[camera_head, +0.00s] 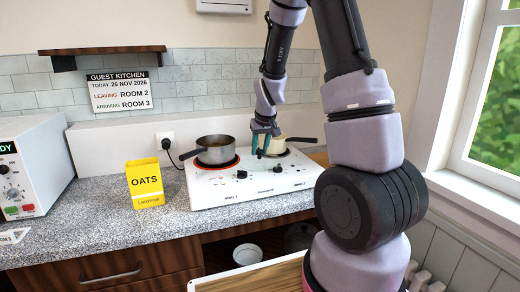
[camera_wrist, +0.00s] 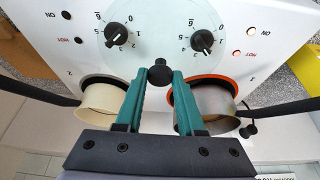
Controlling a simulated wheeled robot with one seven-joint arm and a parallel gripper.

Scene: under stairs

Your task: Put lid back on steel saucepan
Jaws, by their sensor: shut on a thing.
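The steel saucepan (camera_head: 215,150), grey with a dark handle pointing left, stands uncovered on the left ring of the white hob (camera_head: 212,190). In the wrist view the saucepan (camera_wrist: 212,108) is at the right, above an orange-red ring. My gripper (camera_head: 262,147) is between the saucepan and a cream pan. Its teal fingers (camera_wrist: 160,80) are shut on a small black knob (camera_wrist: 160,73).
The cream pan (camera_wrist: 102,103) stands on the other ring, close to my gripper. A yellow oats box (camera_head: 145,184) is left of the hob. A white appliance (camera_head: 30,165) stands far left. Worktop (camera_head: 95,215) in front of the box is clear. A window (camera_head: 490,110) is right.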

